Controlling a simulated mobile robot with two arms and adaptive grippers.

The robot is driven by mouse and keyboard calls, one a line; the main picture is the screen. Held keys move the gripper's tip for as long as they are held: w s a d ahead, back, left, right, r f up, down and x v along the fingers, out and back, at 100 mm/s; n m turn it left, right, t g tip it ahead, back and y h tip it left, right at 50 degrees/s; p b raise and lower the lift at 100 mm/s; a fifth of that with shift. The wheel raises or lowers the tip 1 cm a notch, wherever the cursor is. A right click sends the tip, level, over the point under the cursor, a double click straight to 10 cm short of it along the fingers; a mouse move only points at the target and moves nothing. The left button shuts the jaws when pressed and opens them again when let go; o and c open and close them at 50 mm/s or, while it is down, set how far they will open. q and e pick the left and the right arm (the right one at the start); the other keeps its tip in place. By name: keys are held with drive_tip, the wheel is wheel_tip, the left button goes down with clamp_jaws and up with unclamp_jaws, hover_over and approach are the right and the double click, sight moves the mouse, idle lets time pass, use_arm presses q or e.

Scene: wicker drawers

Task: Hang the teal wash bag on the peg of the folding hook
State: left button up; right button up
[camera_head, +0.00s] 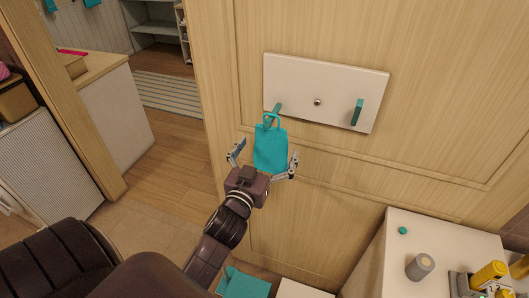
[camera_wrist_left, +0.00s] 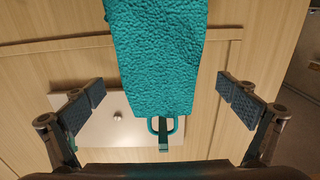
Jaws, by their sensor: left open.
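The teal wash bag (camera_head: 270,147) hangs upright in front of the white hook board (camera_head: 320,72), below its left teal hook (camera_head: 274,112). Its loop is at this hook's peg and appears to be around it. In the left wrist view the bag (camera_wrist_left: 157,60) fills the upper middle, with the hook's peg (camera_wrist_left: 163,134) showing inside the loop. A second teal hook (camera_head: 357,112) is at the board's right. My left gripper (camera_head: 265,158) is open, with one finger on each side of the bag and visible gaps to it.
The board is on a light wood panel, with a small round knob (camera_head: 317,102) at its middle. A white cabinet (camera_head: 440,238) at lower right bears a grey cylinder (camera_head: 420,267) and yellow bottles (camera_head: 488,275). A teal box (camera_head: 243,284) is low down. Open floor lies to the left.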

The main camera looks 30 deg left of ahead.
use_arm(q)
drive_tip(key=v, duration=1.2)
drive_tip(key=shift+f, duration=0.1)
drive_tip(key=s+d+f+m+g+h+b, duration=0.1)
drive_tip(key=s+d+f+g, duration=0.15)
drive_tip(key=f, duration=1.15)
drive_tip(key=s+d+f+m+g+h+b, duration=0.15)
drive_tip(key=d+f, duration=0.25)
drive_tip(key=f, duration=0.9)
drive_tip(key=s+d+f+g+h+b, duration=0.1)
drive_tip(key=d+f+g+h, duration=0.15)
drive_tip(key=f, duration=1.15)
drive_tip(key=s+d+f+m+g+b, duration=0.1)
drive_tip(key=s+f+g, duration=0.2)
drive_tip(key=s+f, duration=0.55)
drive_tip(key=s+f+m+g+b, duration=0.1)
drive_tip(key=s+f+g+b, duration=0.15)
drive_tip(key=s+f, duration=0.6)
drive_tip(key=s+a+f+g, duration=0.3)
drive_tip(key=s+f+g, duration=0.1)
drive_tip(key=s+f, duration=0.7)
drive_tip(key=shift+s+a+m+y, duration=0.2)
drive_tip(key=shift+s+m+y, duration=0.15)
drive_tip(key=shift+s, duration=0.6)
